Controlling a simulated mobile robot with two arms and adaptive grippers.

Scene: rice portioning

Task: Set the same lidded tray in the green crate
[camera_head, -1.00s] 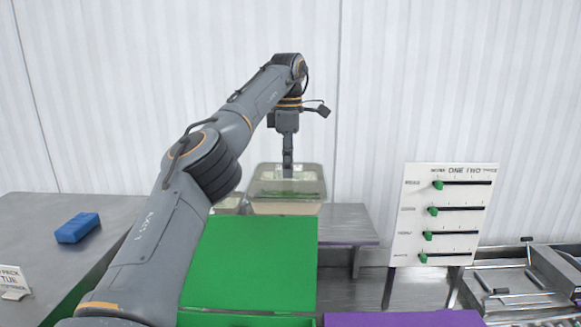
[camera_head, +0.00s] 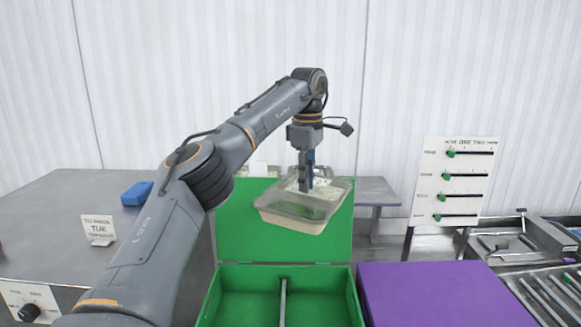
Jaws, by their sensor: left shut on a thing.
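My left gripper (camera_head: 305,188) points down and is shut on the lidded tray (camera_head: 290,220), a pale tray with a clear lid. The tray hangs tilted in the air in front of the green crate's raised lid (camera_head: 237,232). The green crate (camera_head: 356,300) stands open at the bottom middle. A divider (camera_head: 283,300) splits its inside, and the parts of its floor in view look empty. The fingertips are partly hidden against the tray. My right gripper is out of view.
A purple box top (camera_head: 430,292) lies right of the crate. A white board with green sliders (camera_head: 455,182) stands behind it, beside rollers (camera_head: 550,300). A metal table at left bears a blue block (camera_head: 136,193) and a sign (camera_head: 98,229).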

